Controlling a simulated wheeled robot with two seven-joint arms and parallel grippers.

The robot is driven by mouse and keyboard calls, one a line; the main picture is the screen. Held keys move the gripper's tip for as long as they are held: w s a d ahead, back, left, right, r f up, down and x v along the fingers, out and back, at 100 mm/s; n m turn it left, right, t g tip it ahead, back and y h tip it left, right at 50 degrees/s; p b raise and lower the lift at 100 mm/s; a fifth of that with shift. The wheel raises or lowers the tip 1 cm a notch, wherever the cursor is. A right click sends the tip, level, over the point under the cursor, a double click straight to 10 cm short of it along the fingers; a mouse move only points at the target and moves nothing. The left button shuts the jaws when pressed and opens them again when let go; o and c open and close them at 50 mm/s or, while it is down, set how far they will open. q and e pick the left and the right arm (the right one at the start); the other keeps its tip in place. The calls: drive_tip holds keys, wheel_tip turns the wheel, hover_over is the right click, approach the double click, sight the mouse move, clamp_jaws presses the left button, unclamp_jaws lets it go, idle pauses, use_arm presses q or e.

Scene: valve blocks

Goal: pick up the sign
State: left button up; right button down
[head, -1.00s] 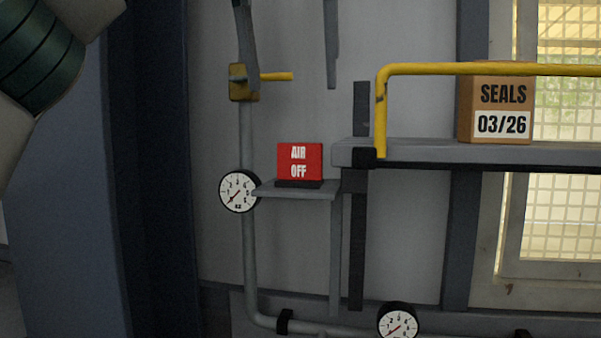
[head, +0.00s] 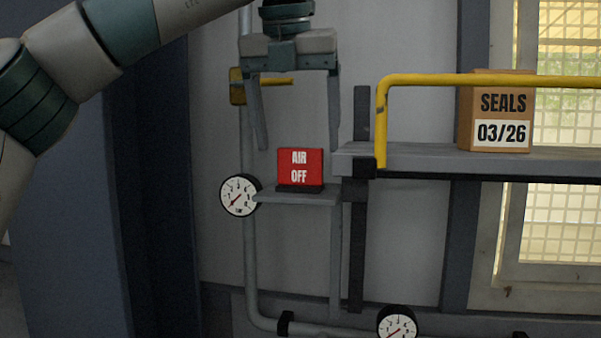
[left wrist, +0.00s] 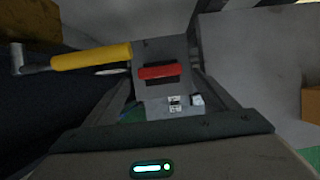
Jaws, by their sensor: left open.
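The red sign (head: 300,165) reads AIR OFF and stands upright in a dark base on a small grey shelf (head: 300,197). In the left wrist view the sign (left wrist: 158,72) shows from above as a red strip, between the lines of the fingers. My left gripper (head: 297,148) points down with its fingers spread wide. Its fingertips are above and to either side of the sign, and nothing is held between them. My right gripper is in neither view.
A yellow valve handle (head: 278,81) is close behind the left finger. A yellow rail (head: 440,79) and a longer shelf (head: 420,160) with a SEALS box (head: 497,112) are to the right. A gauge (head: 239,195) is left of the small shelf.

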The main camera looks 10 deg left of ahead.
sight(301, 184)
use_arm(q)
drive_tip(key=shift+w+f+p, duration=0.6)
drive_tip(key=shift+f+p, duration=0.1)
drive_tip(key=shift+p, duration=0.35)
drive_tip(key=p+x, duration=0.1)
drive_tip(key=x, duration=0.1)
drive_tip(key=shift+w+f, duration=0.2)
drive_tip(key=shift+f, duration=0.15)
drive_tip(key=shift+w+f, duration=0.1)
drive_tip(key=shift+f, duration=0.2)
drive_tip(key=shift+c, duration=0.6)
drive_tip(key=c, duration=1)
